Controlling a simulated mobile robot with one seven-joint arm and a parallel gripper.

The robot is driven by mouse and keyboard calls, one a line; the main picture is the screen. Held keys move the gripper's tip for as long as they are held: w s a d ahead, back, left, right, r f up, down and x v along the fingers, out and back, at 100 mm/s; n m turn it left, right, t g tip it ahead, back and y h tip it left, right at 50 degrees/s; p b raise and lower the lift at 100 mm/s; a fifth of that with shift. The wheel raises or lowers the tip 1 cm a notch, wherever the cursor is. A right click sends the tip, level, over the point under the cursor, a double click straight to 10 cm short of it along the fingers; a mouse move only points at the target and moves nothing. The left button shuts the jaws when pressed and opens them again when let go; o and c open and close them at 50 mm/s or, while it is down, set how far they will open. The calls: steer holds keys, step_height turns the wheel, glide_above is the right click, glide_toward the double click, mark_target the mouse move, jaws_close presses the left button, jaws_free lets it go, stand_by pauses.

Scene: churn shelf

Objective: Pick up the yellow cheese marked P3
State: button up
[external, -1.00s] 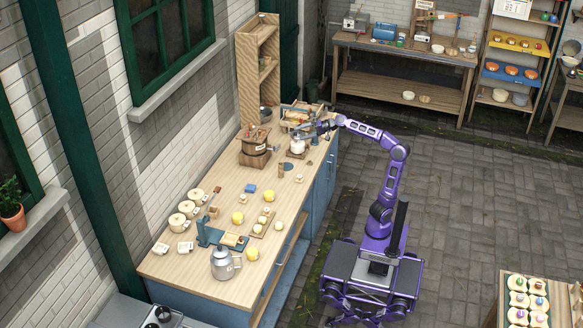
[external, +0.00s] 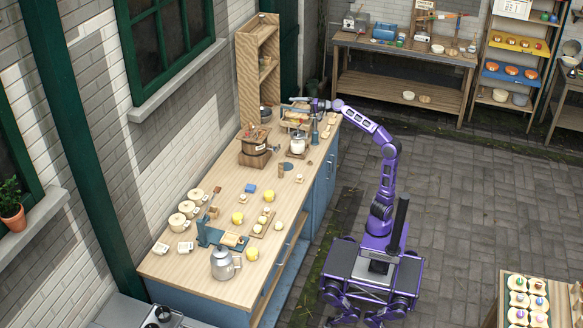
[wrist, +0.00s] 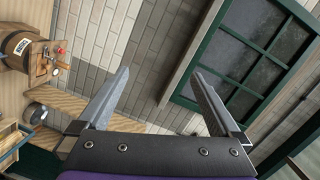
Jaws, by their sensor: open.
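Several round yellow cheeses lie on the long wooden counter in the external view: one near the middle (external: 269,196), one to its left (external: 238,217) and one nearer the front (external: 252,253). Their marks are too small to read, so I cannot tell which is P3. My gripper (external: 291,104) is above the far end of the counter, well away from these cheeses. In the wrist view my gripper (wrist: 161,73) has its two fingers spread with nothing between them. That view faces the brick wall and window, with no yellow cheese visible.
A wooden churn (external: 255,146), a white pot (external: 298,144) and a tall shelf (external: 246,75) stand at the counter's far half.

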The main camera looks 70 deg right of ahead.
steer(key=w+a+f+n+g+p, duration=0.1)
steer(key=w+a+f+n, duration=0.15)
steer(key=a, duration=0.55)
steer(key=w+a+f+n+g, duration=0.1)
steer(key=w+a+f+n, duration=0.2)
steer(key=a, duration=0.4)
steer(key=n+g+h+p, duration=0.1)
steer(key=n+g+p, duration=0.4)
steer(key=n+g, duration=0.35)
glide_above(238, 215)
steer(key=s+d, duration=0.2)
steer(key=s, duration=0.7)
step_height(238, 215, down, 38)
steer(key=shift+n, duration=0.4)
steer(key=x, duration=1.1)
steer(key=shift+w+a+f, duration=0.15)
steer(key=shift+w+a, duration=0.1)
steer(key=shift+p+x, duration=0.3)
steer(key=shift+x, duration=2.5)
steer(key=c, duration=1.4)
